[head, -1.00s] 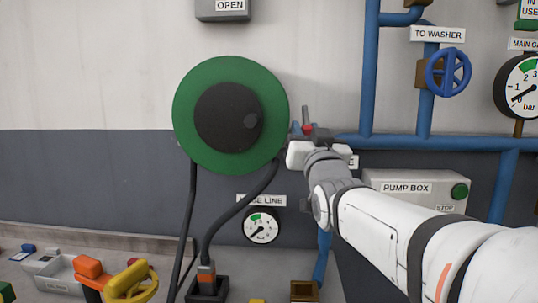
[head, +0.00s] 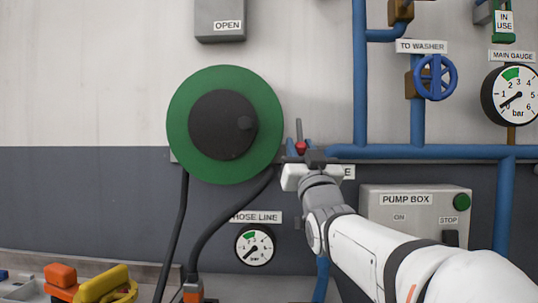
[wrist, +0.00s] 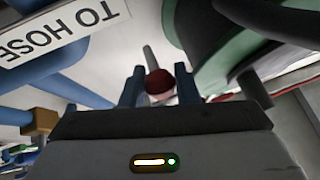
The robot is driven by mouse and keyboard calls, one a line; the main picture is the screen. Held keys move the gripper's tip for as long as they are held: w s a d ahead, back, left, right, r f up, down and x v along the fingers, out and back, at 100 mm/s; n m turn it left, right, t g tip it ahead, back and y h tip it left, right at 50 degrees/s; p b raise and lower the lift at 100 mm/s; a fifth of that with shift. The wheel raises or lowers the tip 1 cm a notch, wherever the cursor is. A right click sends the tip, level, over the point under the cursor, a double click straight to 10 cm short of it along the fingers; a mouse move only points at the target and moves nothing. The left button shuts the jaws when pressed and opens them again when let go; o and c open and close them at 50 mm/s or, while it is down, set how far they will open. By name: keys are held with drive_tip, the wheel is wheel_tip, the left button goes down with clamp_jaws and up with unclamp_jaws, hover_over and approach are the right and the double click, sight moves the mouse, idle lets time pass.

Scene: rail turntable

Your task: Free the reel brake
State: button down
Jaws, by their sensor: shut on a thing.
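The green hose reel (head: 268,124) with a dark hub (head: 222,125) is on the wall, left of my arm. The brake lever shows as a grey rod (head: 299,129) with a red knob (head: 300,147) at the reel's lower right. My gripper (head: 300,153) is shut on the red knob. In the wrist view the knob (wrist: 159,82) sits between my two fingers, with the grey rod (wrist: 150,57) beyond it. The reel's green rim (wrist: 222,63) is at upper right there. The lever's base is hidden.
Blue pipes (head: 417,152) run right of my gripper, with a blue handwheel (head: 435,77). The pump box (head: 415,215) is below right, beside my arm. A black hose (head: 228,213) hangs below the reel, near the hose line gauge (head: 254,246).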

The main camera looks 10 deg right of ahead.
idle(0.3)
drive_tip(key=c, duration=1.1)
unclamp_jaws()
drive_tip(key=v, duration=0.7)
drive_tip(key=shift+s+f, duration=0.25)
drive_tip(key=shift+s, duration=0.1)
